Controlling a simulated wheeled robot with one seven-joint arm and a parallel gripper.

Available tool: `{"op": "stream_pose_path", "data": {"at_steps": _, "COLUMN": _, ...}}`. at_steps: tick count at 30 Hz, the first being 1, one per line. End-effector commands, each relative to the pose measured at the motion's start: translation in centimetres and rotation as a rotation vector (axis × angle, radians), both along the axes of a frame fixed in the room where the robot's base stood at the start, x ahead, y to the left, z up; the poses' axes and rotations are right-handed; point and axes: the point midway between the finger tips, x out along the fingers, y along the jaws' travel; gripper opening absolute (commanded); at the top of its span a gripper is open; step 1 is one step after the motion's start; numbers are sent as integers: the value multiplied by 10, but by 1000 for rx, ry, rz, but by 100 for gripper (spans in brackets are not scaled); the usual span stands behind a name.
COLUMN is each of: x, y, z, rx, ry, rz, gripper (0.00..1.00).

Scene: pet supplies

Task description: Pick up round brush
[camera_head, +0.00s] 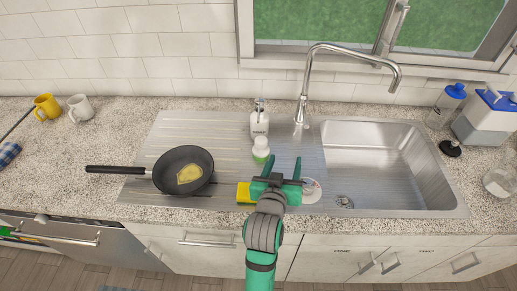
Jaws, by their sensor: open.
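A small round item (261,147), white with a green part, stands on the ribbed metal drainboard just in front of a white soap dispenser. It looks like the round brush, but it is too small to be sure. My gripper (283,168) is open above the drainboard, its green fingers pointing toward the back wall. The item is just beyond the fingertips, slightly to the left. I see nothing between the fingers. My gripper and arm hide part of the drainboard below.
The soap dispenser (259,121) is close behind the item. A yellow block (243,192) and a pale disc (311,190) flank my gripper. A black pan (184,170) lies left. The sink (385,165) is right, with a tall faucet (305,95) behind. A black knobbed piece (450,148) lies farther right.

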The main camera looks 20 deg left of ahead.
Motion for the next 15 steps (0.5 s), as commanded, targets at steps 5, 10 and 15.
{"op": "stream_pose_path", "data": {"at_steps": 5, "x": -4, "y": 62, "z": 9, "rx": 104, "ry": 91, "rz": 68, "gripper": 53}}
{"op": "stream_pose_path", "data": {"at_steps": 10, "x": -1, "y": 80, "z": 6, "rx": 133, "ry": 128, "rz": 84, "gripper": 53}}
{"op": "stream_pose_path", "data": {"at_steps": 15, "x": 21, "y": 84, "z": -4, "rx": 132, "ry": 130, "rz": 82, "gripper": 53}}
